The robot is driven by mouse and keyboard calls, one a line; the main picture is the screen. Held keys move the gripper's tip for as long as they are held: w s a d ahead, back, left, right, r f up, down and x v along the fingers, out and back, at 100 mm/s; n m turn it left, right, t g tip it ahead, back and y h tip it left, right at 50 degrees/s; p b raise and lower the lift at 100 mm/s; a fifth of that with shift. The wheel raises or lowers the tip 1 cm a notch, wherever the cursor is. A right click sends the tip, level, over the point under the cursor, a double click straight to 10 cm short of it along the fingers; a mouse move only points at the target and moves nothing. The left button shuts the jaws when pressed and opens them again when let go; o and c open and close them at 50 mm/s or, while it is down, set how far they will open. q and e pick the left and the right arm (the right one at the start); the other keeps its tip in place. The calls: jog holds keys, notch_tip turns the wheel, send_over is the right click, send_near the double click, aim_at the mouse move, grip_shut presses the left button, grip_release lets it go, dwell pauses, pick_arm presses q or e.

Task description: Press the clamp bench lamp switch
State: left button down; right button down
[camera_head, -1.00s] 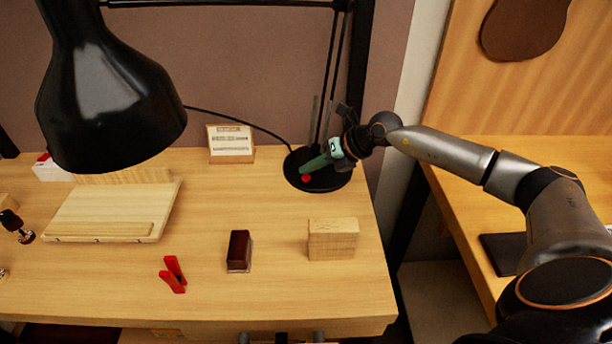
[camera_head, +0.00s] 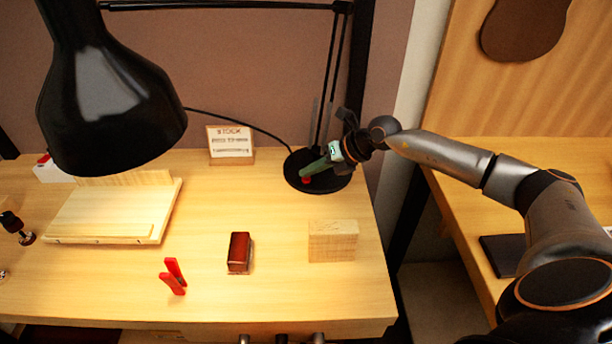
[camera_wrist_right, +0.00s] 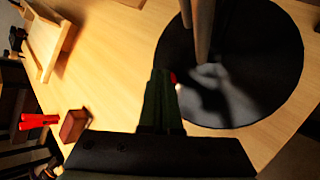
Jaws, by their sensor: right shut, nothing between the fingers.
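The black bench lamp has its large shade (camera_head: 110,100) at the upper left and its round base (camera_head: 330,183) at the back right of the bench. A red switch (camera_head: 306,180) sits on the base near its left edge. My right gripper (camera_head: 306,171) is shut and empty, its green fingers reaching down to the switch and partly covering it. In the right wrist view the fingertips (camera_wrist_right: 163,72) are at the switch (camera_wrist_right: 173,77), of which only a red sliver shows beside them. I cannot tell firmly whether they touch. My left gripper is not in view.
A card stand (camera_head: 231,144) stands left of the base. A wooden block (camera_head: 333,241), a dark red block (camera_head: 239,252) and a red clip (camera_head: 173,277) lie towards the front. A pale wooden board (camera_head: 110,212) is at the left. The lamp's poles (camera_head: 328,90) rise close to my gripper.

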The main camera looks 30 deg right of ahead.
jog(key=shift+r, duration=0.3)
notch_tip(320, 180, up, 6)
jog(key=p, duration=0.5)
